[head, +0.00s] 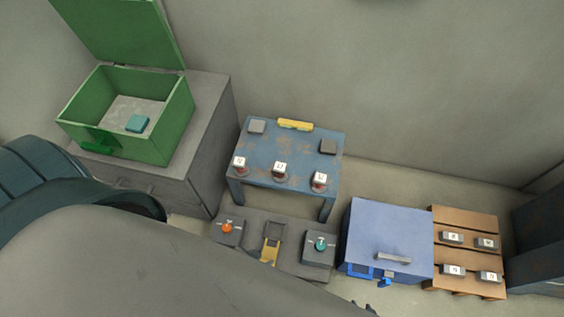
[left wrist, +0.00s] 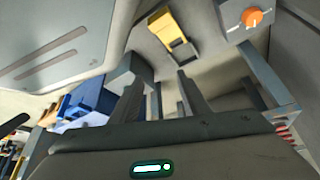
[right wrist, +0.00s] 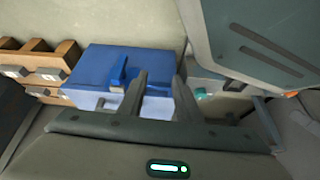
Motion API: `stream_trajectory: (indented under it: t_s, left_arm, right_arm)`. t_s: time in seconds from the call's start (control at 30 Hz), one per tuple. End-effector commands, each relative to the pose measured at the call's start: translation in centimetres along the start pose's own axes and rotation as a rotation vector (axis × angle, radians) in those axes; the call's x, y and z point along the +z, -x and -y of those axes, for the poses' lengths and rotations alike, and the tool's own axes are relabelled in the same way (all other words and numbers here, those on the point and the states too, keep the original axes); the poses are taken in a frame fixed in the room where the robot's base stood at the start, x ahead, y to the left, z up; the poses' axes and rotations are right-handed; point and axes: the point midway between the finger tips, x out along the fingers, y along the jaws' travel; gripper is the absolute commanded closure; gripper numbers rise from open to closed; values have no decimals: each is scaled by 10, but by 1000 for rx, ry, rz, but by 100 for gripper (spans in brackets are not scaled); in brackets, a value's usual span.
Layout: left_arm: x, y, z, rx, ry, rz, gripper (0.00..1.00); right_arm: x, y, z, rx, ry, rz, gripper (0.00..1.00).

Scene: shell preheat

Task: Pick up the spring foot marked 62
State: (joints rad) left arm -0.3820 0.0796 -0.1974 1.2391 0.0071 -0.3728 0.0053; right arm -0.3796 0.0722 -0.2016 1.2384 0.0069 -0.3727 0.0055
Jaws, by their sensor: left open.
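Several small grey labelled blocks lie on the wooden pallet (head: 466,252), including one block (head: 451,237) at its back left. Three dark red labelled pieces stand along the front of the blue table: a left one (head: 240,165), a middle one (head: 279,171) and a right one (head: 319,181). The labels are too small to read, so I cannot tell which is marked 62. My left gripper (left wrist: 160,92) is open and empty in the left wrist view. My right gripper (right wrist: 160,92) is open and empty in the right wrist view, with the blue box beyond its fingers.
A green open-lidded box (head: 170,140) holding a teal block (head: 137,123) stands on a grey cabinet (head: 212,140). The blue table (head: 285,150) also bears a yellow bar (head: 295,124). A blue box (head: 385,235) stands beside the pallet. An orange knob (head: 227,227) and teal knob (head: 320,244) are in front.

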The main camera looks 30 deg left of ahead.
Motion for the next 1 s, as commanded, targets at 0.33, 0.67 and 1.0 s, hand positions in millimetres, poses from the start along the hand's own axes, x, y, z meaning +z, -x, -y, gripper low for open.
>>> stream_trajectory:
  t_s: [0.33,0.67,1.0]
  left_arm:
    - [-50,-22,20,18,-58,-15,38]
    - [-159,-34,41,143,-299,-2,38]
    - [-231,-2,49,334,-707,50,38]
  right_arm:
    - [-19,-2,-4,3,-3,-11,69]
    - [-64,29,0,-11,-11,-23,69]
    - [-92,94,10,-40,-12,-49,69]
